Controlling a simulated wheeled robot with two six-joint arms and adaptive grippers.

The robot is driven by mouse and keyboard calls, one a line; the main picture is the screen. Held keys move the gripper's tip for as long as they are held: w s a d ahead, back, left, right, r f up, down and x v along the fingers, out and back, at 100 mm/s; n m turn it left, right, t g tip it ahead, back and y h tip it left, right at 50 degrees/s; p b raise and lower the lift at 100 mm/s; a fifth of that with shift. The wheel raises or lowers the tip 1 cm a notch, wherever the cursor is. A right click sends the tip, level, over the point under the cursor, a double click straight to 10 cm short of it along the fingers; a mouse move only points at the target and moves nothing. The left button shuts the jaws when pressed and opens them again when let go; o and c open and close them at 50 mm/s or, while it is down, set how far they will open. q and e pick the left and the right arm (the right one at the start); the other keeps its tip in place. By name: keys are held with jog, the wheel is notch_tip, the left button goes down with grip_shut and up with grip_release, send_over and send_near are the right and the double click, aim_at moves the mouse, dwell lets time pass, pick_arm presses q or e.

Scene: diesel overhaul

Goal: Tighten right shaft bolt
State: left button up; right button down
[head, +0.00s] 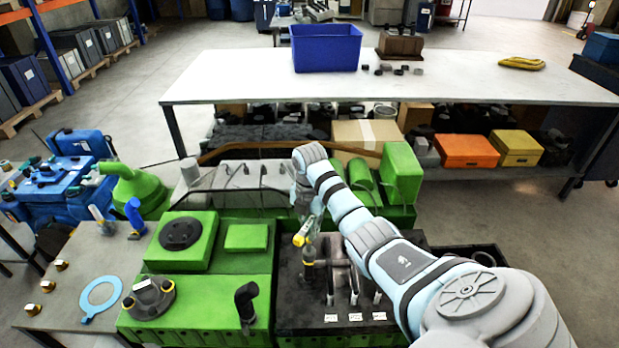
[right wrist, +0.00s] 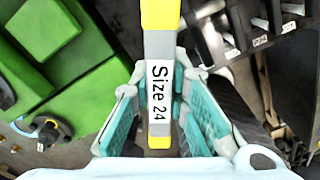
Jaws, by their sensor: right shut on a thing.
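My right gripper (head: 303,205) is over the dark tray beside the green engine. It is shut on a yellow-ended tool (head: 304,231). The right wrist view shows this tool (right wrist: 160,45) as a pale bar with yellow ends and the label "Size 24". It lies between the teal pads of my right gripper (right wrist: 161,85). A darker upright tool with a yellow band (head: 309,264) stands in the tray below. I cannot make out the right shaft bolt in either view. My left gripper does not show.
The green engine (head: 205,288) with black fittings fills the front middle. The dark tool tray (head: 295,308) has small white labels. Brass nuts (head: 46,285) and a blue ring (head: 83,310) lie on the left bench. The white table (head: 230,88) behind has much free room.

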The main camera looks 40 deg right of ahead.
jog(key=shift+f, duration=0.55)
jog(key=shift+r, duration=0.15)
jog(key=shift+s+m, duration=0.1)
jog(key=shift+m, duration=0.9)
jog(key=m, duration=0.6)
jog(key=shift+a, duration=0.1)
jog(key=m, duration=0.6)
jog(key=shift+m, duration=0.3)
jog(key=m, duration=0.3)
jog(key=shift+m, duration=0.3)
jog(key=m, duration=0.6)
jog(key=shift+a, duration=0.1)
jog(key=m, duration=0.3)
jog(key=shift+m, duration=0.3)
jog(key=m, duration=0.5)
jog(key=shift+f, duration=0.2)
jog(key=shift+r, duration=0.1)
